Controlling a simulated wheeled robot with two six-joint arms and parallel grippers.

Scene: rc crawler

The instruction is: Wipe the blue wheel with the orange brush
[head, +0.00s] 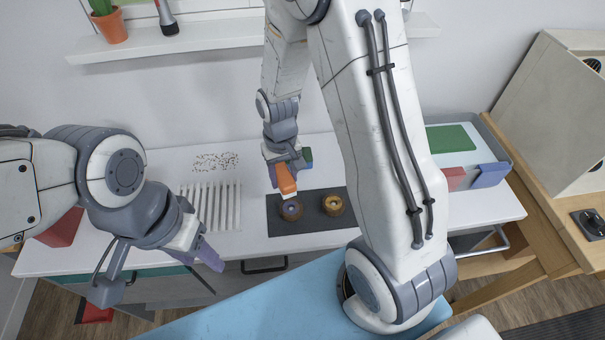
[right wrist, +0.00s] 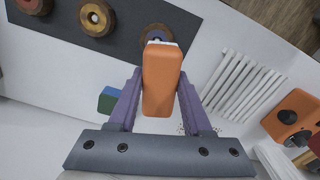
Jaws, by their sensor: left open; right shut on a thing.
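The orange brush (head: 286,179) is held in my right gripper (head: 284,165), which is shut on it. It also shows between the purple fingers in the right wrist view (right wrist: 162,80). Its pale end points at the blue wheel (head: 291,211), a brown-rimmed wheel with a blue-purple centre on the dark mat (head: 308,228). In the right wrist view the brush end overlaps the near edge of the blue wheel (right wrist: 158,34). I cannot tell whether they touch. My left gripper (head: 160,270) is open and empty at the counter's front left.
A wheel with a yellow-orange centre (head: 333,204) lies beside the blue one; a red-centred wheel (right wrist: 36,5) is farther along the mat. A white slatted rack (head: 212,205) and dark specks (head: 216,161) are to the left. A green and blue block (right wrist: 110,100) sits behind the brush.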

